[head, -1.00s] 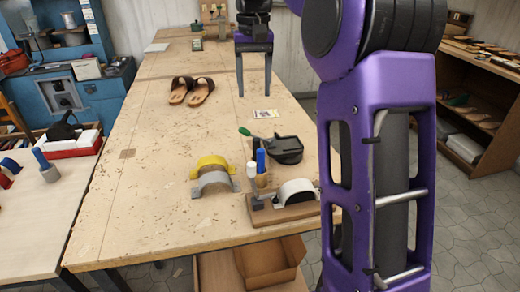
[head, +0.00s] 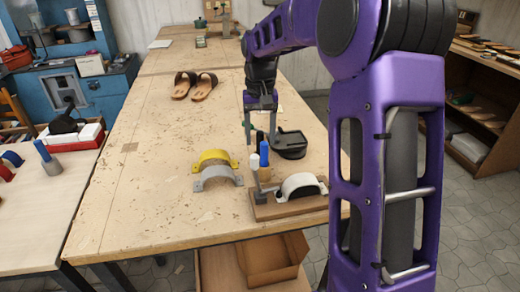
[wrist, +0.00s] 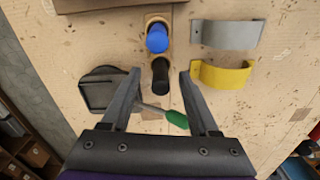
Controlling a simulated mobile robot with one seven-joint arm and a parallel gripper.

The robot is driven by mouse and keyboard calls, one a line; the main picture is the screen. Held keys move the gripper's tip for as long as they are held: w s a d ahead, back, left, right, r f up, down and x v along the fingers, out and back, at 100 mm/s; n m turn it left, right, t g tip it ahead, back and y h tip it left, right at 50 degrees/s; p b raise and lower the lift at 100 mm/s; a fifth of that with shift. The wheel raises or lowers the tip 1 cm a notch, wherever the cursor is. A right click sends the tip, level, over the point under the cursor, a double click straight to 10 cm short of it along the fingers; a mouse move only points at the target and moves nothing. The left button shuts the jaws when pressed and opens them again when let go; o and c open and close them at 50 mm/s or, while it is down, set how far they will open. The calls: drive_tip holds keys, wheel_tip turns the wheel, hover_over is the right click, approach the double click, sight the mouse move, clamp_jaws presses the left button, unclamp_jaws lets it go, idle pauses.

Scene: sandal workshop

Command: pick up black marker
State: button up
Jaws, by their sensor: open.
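In the head view my gripper (head: 260,143) points down over the table behind the blue marker (head: 264,153). The black marker is mostly hidden there behind the blue one. The blue marker also shows in the wrist view (wrist: 157,38).
A grey arch (head: 217,178) and yellow arch (head: 214,157) stand to the left. A wooden block with a white-and-black arch (head: 298,187) is in front. A dark tray-like object (head: 290,146) lies right of my gripper. A green-handled tool (wrist: 176,118) lies under it. Sandals (head: 195,85) lie further back.

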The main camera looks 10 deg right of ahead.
drive_tip(key=shift+f, duration=0.7)
clamp_jaws()
wheel_tip(320, 180, up, 10)
drive_tip(key=shift+r+p, duration=0.1)
drive_tip(key=shift+p, duration=0.5)
drive_tip(key=c, duration=0.8)
unclamp_jaws()
drive_tip(key=shift+c, duration=0.2)
clamp_jaws()
wheel_tip(320, 180, up, 5)
drive_tip(key=shift+a+r+p, duration=0.1)
drive_tip(key=shift+r+p, duration=0.05)
drive_tip(key=shift+p, duration=0.2)
